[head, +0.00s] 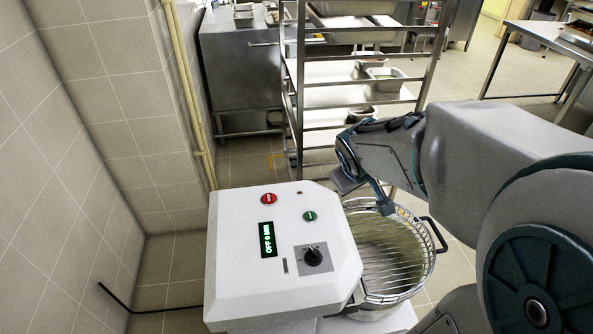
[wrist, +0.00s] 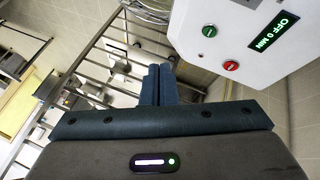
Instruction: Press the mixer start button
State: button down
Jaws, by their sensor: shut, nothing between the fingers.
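The mixer (head: 335,285) is a white machine with a sloped control panel. The panel has a red button (head: 269,199), a green button (head: 310,216), a black knob (head: 313,256) and a display (head: 268,240) reading "OFF 0 MIN". My gripper (head: 338,184) is near the panel's far right corner, above the bowl side, apart from the buttons. In the wrist view, its fingers (wrist: 160,70) are shut with nothing between them. The green button (wrist: 209,31) and red button (wrist: 231,65) show to the right of the fingertips.
The mixer bowl (head: 433,265) with a wire guard (head: 385,268) stands right of the panel, below my arm. A metal rack (head: 297,95) with trays stands behind. A tiled wall (head: 60,190) and a yellow pipe (head: 185,90) are at the left.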

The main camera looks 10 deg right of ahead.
jog(key=w+f+n+t+y, duration=0.25)
jog(key=w+f+n, duration=0.3)
jog(key=w, duration=0.55)
jog(key=n+g+y, duration=0.2)
jog(key=n+y, duration=0.4)
jog(key=n, duration=0.2)
send_over(314, 216)
notch_tip(314, 216, down, 10)
jog(key=shift+s+a+r+t+y, duration=0.1)
jog(key=shift+a+t+y, duration=0.05)
jog(key=shift+t+y, duration=0.1)
jog(key=shift+b, duration=0.4)
notch_tip(314, 216, down, 8)
jog(key=b, duration=0.7)
jog(key=shift+r, duration=0.15)
jog(key=shift+f+b, duration=0.6)
jog(key=shift+b, duration=0.05)
jog(key=shift+f, duration=0.4)
